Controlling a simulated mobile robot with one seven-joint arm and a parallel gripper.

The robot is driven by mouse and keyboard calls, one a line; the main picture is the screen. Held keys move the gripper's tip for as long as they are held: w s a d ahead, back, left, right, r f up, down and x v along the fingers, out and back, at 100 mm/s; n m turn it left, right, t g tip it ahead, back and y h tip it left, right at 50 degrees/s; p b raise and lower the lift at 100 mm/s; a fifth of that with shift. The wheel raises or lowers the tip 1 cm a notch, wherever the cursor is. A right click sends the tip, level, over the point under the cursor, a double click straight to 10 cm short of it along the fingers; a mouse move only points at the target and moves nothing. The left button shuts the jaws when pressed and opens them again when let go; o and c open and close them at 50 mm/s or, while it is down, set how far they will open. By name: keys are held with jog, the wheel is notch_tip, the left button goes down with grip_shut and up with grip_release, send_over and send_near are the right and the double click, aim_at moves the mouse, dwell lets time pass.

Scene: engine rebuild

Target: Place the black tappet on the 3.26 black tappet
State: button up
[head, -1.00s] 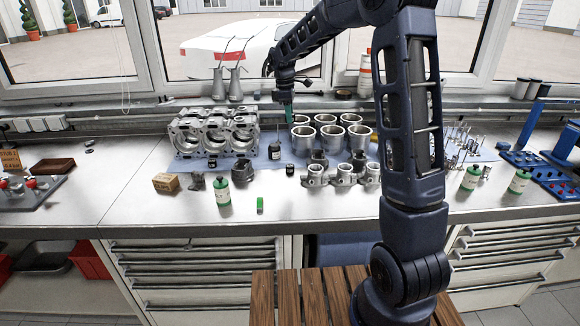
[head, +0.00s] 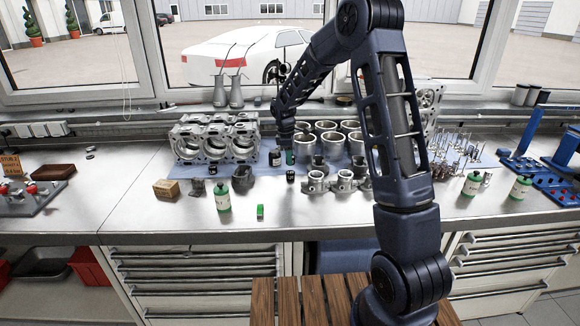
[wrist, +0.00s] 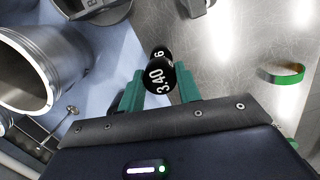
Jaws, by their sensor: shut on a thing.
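My gripper (head: 289,146) has green fingers and is shut on a black tappet marked 3.40 (wrist: 160,78), seen between the fingertips in the wrist view. A second black tappet (wrist: 160,53) shows partly behind the held one, with only a "6" of its marking readable. In the head view a small black tappet (head: 290,175) stands upright on the bench just below my gripper. The held tappet is hard to make out in the head view. Whether the two tappets touch cannot be told.
Silver cylinders (head: 328,142) and pistons (head: 316,182) are to the right, the engine block (head: 213,140) to the left.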

aim_at(290, 172)
jog(key=shift+f, duration=2.05)
jog(key=shift+f, duration=0.15)
jog(key=o, duration=1)
jog(key=shift+c, duration=0.2)
